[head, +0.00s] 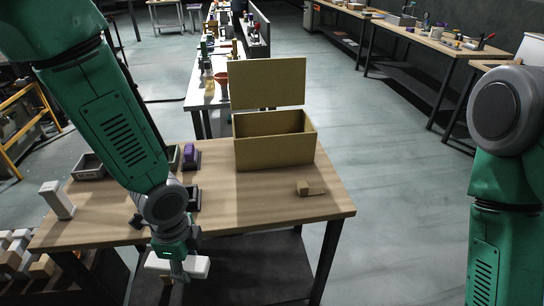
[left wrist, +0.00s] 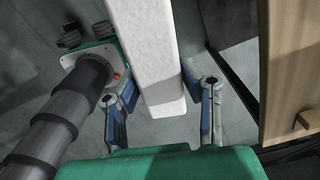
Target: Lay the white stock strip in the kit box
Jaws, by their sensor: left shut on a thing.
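The white stock strip (head: 196,266) is held by my left gripper (head: 178,272), low in front of the table's near edge and off the tabletop. In the left wrist view the strip (left wrist: 146,50) runs between the two fingers (left wrist: 164,108), with its end pointing toward the palm. The kit box (head: 275,151), a tan box with its lid (head: 268,84) raised at the back, stands on the far side of the table. Its inside floor is hidden by the front wall.
The wooden table (head: 265,205) has clear room in front of the box. A small tan block (head: 304,188) lies near its right edge. A pale upright block (head: 57,200), a grey tray (head: 88,167) and a purple item (head: 191,158) stand to the left.

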